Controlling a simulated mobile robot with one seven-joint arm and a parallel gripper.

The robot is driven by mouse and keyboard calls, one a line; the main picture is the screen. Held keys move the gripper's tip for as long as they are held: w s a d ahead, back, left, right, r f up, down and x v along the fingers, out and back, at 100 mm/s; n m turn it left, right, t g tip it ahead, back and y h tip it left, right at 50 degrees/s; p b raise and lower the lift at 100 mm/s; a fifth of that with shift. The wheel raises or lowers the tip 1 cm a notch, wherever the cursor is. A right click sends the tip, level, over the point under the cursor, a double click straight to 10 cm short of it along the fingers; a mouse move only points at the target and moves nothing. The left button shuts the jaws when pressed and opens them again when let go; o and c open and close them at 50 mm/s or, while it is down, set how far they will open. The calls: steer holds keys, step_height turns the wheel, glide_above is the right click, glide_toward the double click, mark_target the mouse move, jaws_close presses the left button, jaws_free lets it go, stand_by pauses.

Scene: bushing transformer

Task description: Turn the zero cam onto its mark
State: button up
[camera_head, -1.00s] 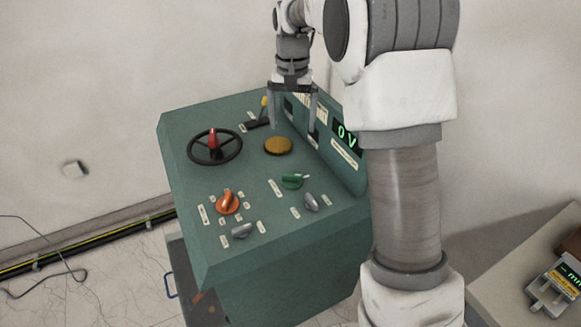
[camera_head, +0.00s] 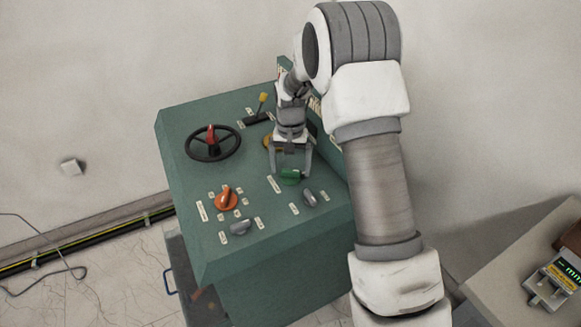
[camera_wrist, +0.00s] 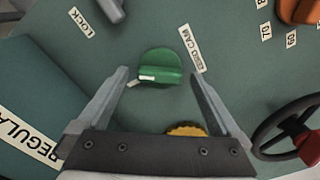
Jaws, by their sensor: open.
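The zero cam is a green round knob with a raised grip and a white pointer on the green console; in the head view the green knob (camera_head: 291,177) is partly hidden by my gripper. In the wrist view the green knob (camera_wrist: 160,68) lies between and just beyond my fingertips, its white pointer toward the left. A label reading ZERO CAM (camera_wrist: 191,49) is beside it on the right. I cannot make out a separate mark. My gripper (camera_head: 291,172) is open above the knob, fingers on either side; it also shows in the wrist view (camera_wrist: 158,75).
A yellow knob (camera_wrist: 187,130) sits near my gripper's base. A black handwheel (camera_head: 213,142), an orange selector (camera_head: 227,198), two grey knobs (camera_head: 241,227) (camera_head: 310,197) and a yellow-tipped lever (camera_head: 262,103) stand on the console (camera_head: 190,180). A caliper-like gauge (camera_head: 553,280) lies on the table at right.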

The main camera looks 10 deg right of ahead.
steer(key=shift+f, duration=0.25)
steer(key=c, duration=1.4)
steer(key=shift+n, duration=0.4)
steer(key=n+b, duration=0.1)
steer(key=n, duration=0.1)
steer(key=shift+n, duration=1.9)
